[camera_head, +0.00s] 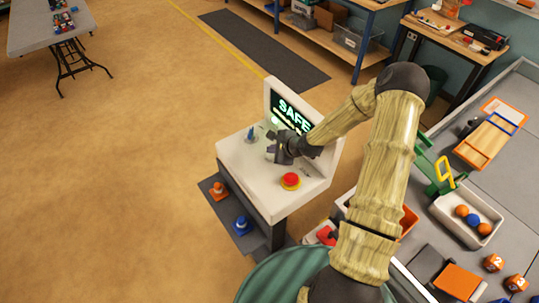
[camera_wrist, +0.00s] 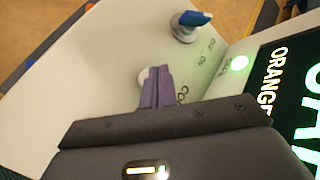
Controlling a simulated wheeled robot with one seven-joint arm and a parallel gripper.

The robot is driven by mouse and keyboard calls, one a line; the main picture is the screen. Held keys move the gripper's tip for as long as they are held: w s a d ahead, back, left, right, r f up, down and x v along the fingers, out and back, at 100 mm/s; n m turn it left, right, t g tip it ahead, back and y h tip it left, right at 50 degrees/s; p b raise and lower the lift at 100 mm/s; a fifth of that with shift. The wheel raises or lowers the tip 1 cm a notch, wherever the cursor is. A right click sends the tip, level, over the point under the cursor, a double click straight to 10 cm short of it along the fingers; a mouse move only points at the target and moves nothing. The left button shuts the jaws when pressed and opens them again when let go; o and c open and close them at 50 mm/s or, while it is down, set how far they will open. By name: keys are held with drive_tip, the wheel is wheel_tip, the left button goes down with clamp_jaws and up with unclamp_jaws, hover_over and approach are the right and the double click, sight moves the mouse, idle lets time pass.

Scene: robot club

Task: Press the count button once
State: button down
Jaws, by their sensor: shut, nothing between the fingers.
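The white control console (camera_head: 235,163) stands in the middle of the head view. My gripper (camera_head: 271,154) is over its top, pointing down at the panel. In the wrist view my gripper's purple fingers (camera_wrist: 157,86) are together with nothing between them. A pale round button (camera_wrist: 144,75) shows just beyond the fingertips, partly hidden by them. A partly covered label beginning "Co" is printed beside it. I cannot tell whether the fingertips touch the button.
A blue-handled switch (camera_wrist: 190,26) and a lit green lamp (camera_wrist: 239,62) are nearby on the panel. A red mushroom button (camera_head: 290,180) sits at the console's front. The screen (camera_head: 289,110) reads "SAFE" and rises behind the panel.

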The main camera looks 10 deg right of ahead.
sight(272, 157)
drive_tip(key=shift+r+p, duration=2.05)
drive_tip(key=shift+r, duration=0.55)
drive_tip(key=shift+f, duration=0.1)
drive_tip(key=s+r+n+g+h+b, duration=0.2)
drive_tip(key=s+r+n, duration=0.4)
drive_tip(key=s+n, duration=0.4)
drive_tip(key=s+r+n+g+h+b, duration=0.3)
drive_tip(key=s+r+n+b, duration=0.2)
drive_tip(key=s+n, duration=0.5)
drive_tip(key=s, duration=0.4)
drive_tip(key=shift+s+a+r, duration=0.25)
drive_tip(key=shift+a+r, duration=0.15)
